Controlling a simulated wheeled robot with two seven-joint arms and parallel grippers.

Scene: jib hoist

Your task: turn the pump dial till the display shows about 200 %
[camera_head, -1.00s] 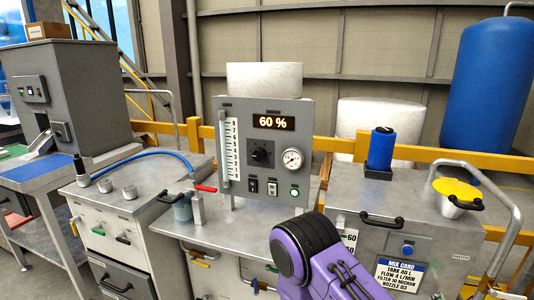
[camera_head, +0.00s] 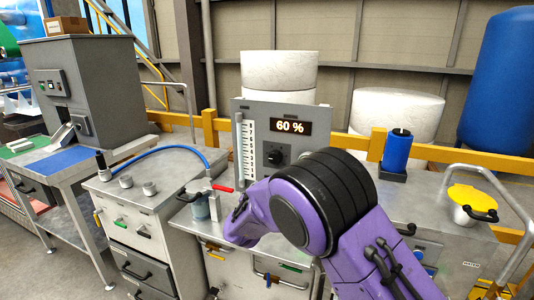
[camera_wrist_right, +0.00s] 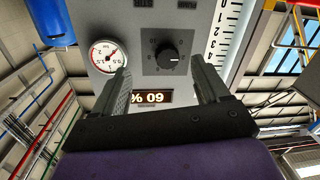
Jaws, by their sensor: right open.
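The pump dial is a black knob (camera_head: 274,157) on a grey panel (camera_head: 290,108), below the display (camera_head: 290,127), which reads 60 %. In the right wrist view the panel is upside down; the dial (camera_wrist_right: 173,57) lies just beyond and between the fingertips of my right gripper (camera_wrist_right: 163,72). The gripper is open and empty, and the fingers appear apart from the dial. The display (camera_wrist_right: 152,97) shows behind the fingers. In the head view my purple right arm hides the lower right of the panel. My left gripper is not in view.
A round gauge (camera_wrist_right: 108,57) sits beside the dial, and a scale strip (camera_head: 247,150) runs along the panel's edge. A red-handled valve (camera_head: 221,188) stands left of the panel. A blue cylinder (camera_head: 397,150) and a yellow-lidded funnel (camera_head: 472,199) stand on the right bench.

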